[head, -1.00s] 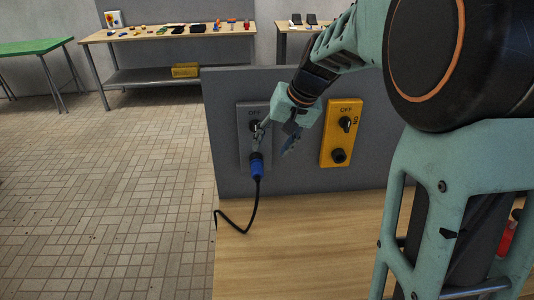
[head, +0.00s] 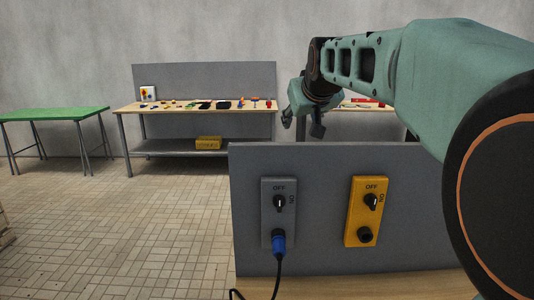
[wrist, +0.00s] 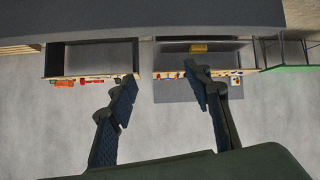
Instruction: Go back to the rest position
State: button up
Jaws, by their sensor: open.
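My gripper (head: 302,124) is raised above the grey upright panel (head: 320,165) in the head view, apart from it. In the wrist view its two dark fingers (wrist: 160,77) are spread with nothing between them. A grey switch box (head: 268,220) on the panel has a black knob marked OFF and ON, and a blue plug (head: 278,243) with a black cable sits at its lower socket. A yellow switch box (head: 354,228) to its right has a black knob and an empty-looking black socket. My arm covers the right of the head view.
Behind the panel stands a workbench (head: 135,109) with small tools and a yellow box (head: 208,143) on its shelf. A green table (head: 60,114) is at the left. A wooden surface (head: 350,288) lies before the panel. Tiled floor (head: 130,230) at left is mostly clear.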

notch_tip(320, 180, up, 18)
jog(key=d+n+t, duration=0.2)
jog(key=t, duration=0.3)
jog(key=s+d+f+m+g+p, duration=0.3)
jog(key=s+d+f+g+p, duration=0.15)
jog(key=s+f, duration=0.6)
jog(key=s+f+m+g+p, duration=0.1)
jog(key=s+f+g+p, duration=0.2)
jog(key=s+f, duration=0.5)
jog(key=s+f+m+g+p, duration=0.1)
jog(key=s+f+g+p, duration=0.2)
jog(key=s+f, duration=0.6)
jog(key=s+p, duration=0.2)
jog(key=s, duration=0.7)
jog(key=shift+a+f+h+p, duration=0.2)
jog(key=shift+a+h+p, duration=0.1)
jog(key=shift+a+p, duration=0.05)
